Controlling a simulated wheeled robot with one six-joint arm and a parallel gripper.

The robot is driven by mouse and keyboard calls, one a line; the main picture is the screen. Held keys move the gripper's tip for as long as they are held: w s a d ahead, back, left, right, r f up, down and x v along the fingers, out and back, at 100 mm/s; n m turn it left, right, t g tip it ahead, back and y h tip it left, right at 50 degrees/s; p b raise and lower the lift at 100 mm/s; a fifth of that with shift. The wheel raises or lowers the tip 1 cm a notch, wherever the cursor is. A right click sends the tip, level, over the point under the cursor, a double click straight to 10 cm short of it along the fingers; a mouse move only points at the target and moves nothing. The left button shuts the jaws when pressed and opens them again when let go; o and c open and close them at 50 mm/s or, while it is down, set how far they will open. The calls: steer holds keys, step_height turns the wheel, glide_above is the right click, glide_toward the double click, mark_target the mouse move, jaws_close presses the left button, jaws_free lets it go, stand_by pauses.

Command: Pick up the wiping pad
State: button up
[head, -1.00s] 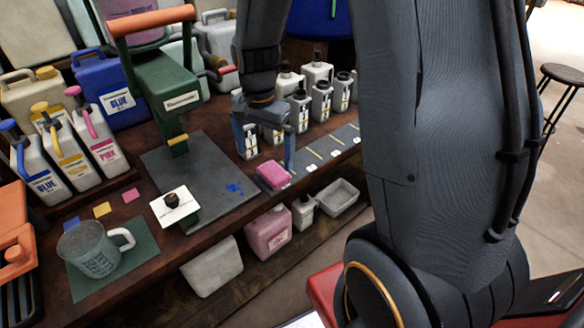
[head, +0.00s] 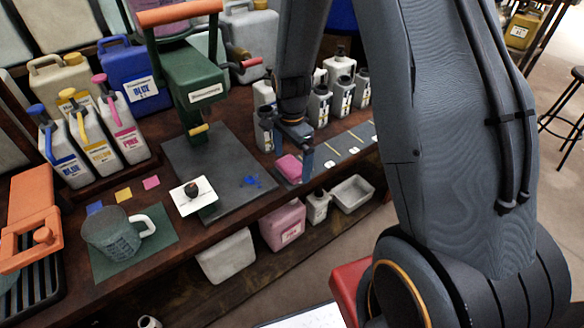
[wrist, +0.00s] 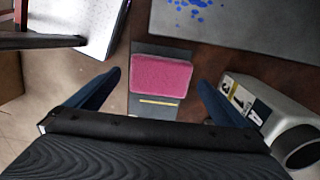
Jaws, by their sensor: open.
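The wiping pad is a pink block (head: 289,168) lying on a dark strip at the front edge of the workbench, just right of the dark grey mat. It also shows in the wrist view as a pink pad (wrist: 160,75) near the middle. My gripper (head: 293,152) is over the pad in the head view, pointing down, with a blue finger on each side. In the wrist view my gripper (wrist: 160,84) is open, its blue fingers left and right of the pad with gaps on both sides. Nothing is held. How high the fingertips are above the bench is hard to tell.
Several small labelled bottles (head: 341,96) stand behind and right of my gripper; one bottle (wrist: 262,105) is close to the right finger. The dark mat (head: 225,190) with blue splatter lies left, under the green press (head: 195,85). A mug (head: 110,233) stands farther left.

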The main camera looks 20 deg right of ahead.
steer(key=shift+f, duration=0.35)
steer(key=c, duration=1.2)
steer(key=shift+r, duration=0.1)
